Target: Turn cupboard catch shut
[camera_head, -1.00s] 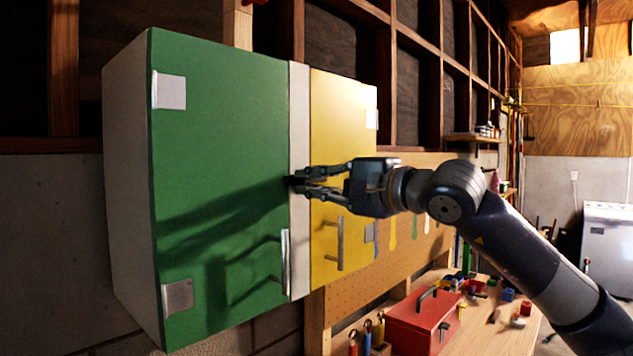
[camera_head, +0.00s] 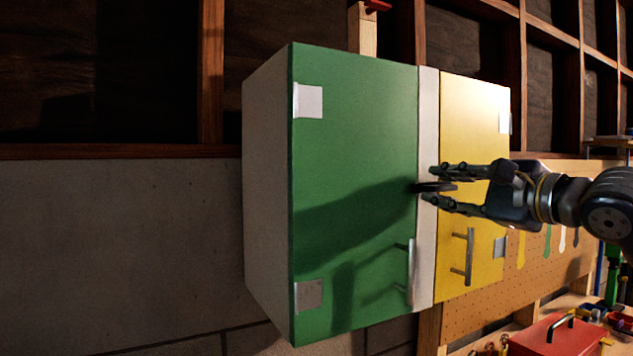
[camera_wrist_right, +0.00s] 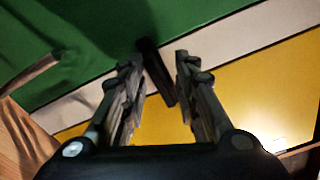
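The cupboard has a green door (camera_head: 350,200) on the left, a white strip (camera_head: 427,120) in the middle and a yellow door (camera_head: 475,140) on the right. Both doors look shut. The dark catch (camera_head: 430,187) lies about level across the white strip, its left end over the green door's edge. It also shows as a dark bar in the right wrist view (camera_wrist_right: 157,72). My right gripper (camera_head: 436,185) is open, with one finger above the catch and one below. In the wrist view, gaps show between the bar and both fingers. My left gripper is not in view.
Bar handles stand out low on the green door (camera_head: 411,270) and the yellow door (camera_head: 469,255), below my right gripper. A red toolbox (camera_head: 540,342) stands on the bench at lower right. The grey wall (camera_head: 120,240) left of the cupboard is clear.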

